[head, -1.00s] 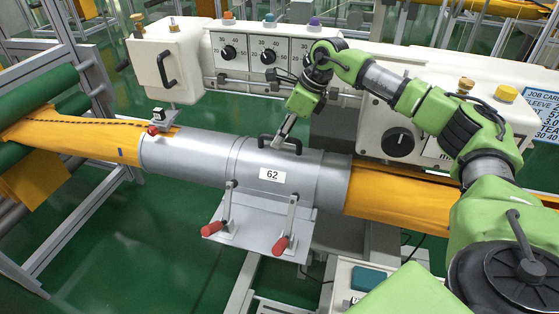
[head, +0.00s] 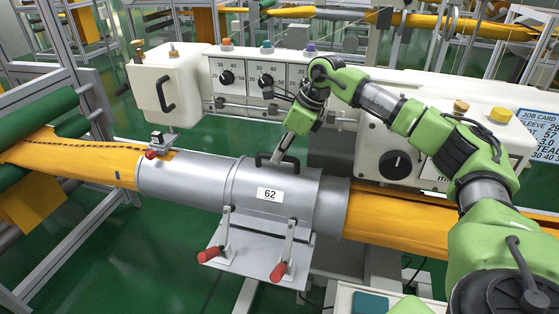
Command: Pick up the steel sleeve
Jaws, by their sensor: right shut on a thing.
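The steel sleeve (head: 310,195) is a grey metal cylinder with a white label reading 62 and a dark handle on top. It sits around the orange felt tube (head: 400,218), above a grey bracket plate (head: 255,262). A narrower grey cylinder (head: 185,178) continues to its left. My right gripper (head: 281,155) is at the dark handle on top of the sleeve and is shut on it. The fingertips are small here and partly hide the handle. My left gripper is not in view.
Two red-handled clamps (head: 280,270) stand in front of the sleeve. A small red-knobbed device (head: 157,146) sits at the left cylinder end. Behind is a white control panel (head: 285,85) with dials. A white box (head: 165,85) with a black handle hangs at the left.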

